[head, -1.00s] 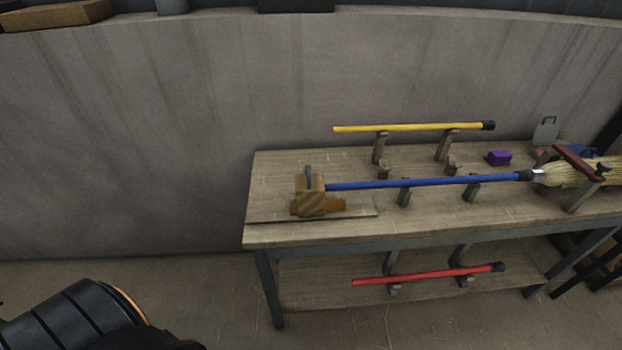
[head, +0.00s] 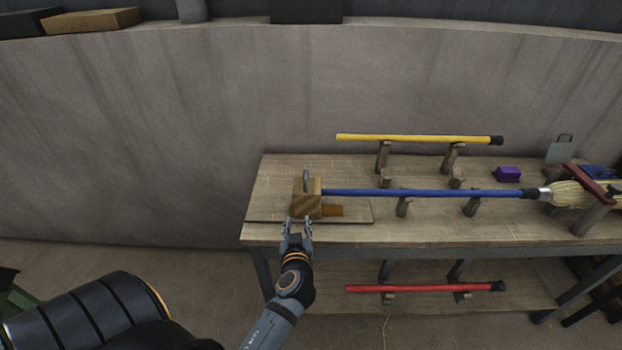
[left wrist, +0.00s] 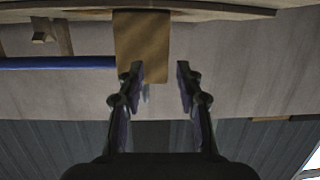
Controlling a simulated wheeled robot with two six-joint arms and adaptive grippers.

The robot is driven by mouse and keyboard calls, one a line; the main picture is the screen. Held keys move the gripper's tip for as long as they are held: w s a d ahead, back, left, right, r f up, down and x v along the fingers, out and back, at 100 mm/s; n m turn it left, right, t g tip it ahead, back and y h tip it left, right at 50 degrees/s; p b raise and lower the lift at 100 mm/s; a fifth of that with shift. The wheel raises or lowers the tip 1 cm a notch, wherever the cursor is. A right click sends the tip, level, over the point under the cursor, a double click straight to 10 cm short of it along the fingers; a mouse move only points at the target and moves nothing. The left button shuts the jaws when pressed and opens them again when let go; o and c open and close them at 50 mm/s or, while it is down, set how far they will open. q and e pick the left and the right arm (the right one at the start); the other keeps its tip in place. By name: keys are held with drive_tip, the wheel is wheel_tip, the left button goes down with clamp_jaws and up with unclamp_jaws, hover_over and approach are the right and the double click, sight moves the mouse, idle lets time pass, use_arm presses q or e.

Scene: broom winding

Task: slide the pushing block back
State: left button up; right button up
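The pushing block (head: 307,199) is a wooden block with a grey upright handle, on a low board at the left end of the workbench. It touches or nearly touches the left end of the blue broom handle (head: 430,192). My left gripper (head: 297,222) is at the bench's front edge, just in front of the block, with its fingers apart. In the left wrist view the block (left wrist: 142,45) shows beyond the open fingertips (left wrist: 160,72), with nothing between them. My right gripper is in neither view.
The workbench (head: 400,232) carries posts, a yellow rod (head: 415,138), a purple block (head: 508,174) and the broom's bristles (head: 575,193). A red rod (head: 420,288) rests on the lower shelf. The bench is clear behind the pushing block.

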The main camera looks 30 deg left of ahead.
sight(306, 175)
use_arm(q)
wheel_tip(306, 175, up, 8)
drive_tip(key=w+d+n+t, duration=0.1)
drive_tip(key=w+t, duration=0.1)
drive_tip(key=t, duration=0.1)
drive_tip(key=p+x, duration=0.4)
drive_tip(key=x, duration=0.6)
drive_tip(key=shift+w+a+f+y, duration=0.15)
drive_tip(key=shift+a+y, duration=0.05)
drive_tip(key=shift+y, duration=0.2)
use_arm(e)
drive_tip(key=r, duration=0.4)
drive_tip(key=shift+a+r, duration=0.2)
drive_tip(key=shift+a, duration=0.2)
use_arm(q)
drive_tip(key=c, duration=0.7)
clamp_jaws()
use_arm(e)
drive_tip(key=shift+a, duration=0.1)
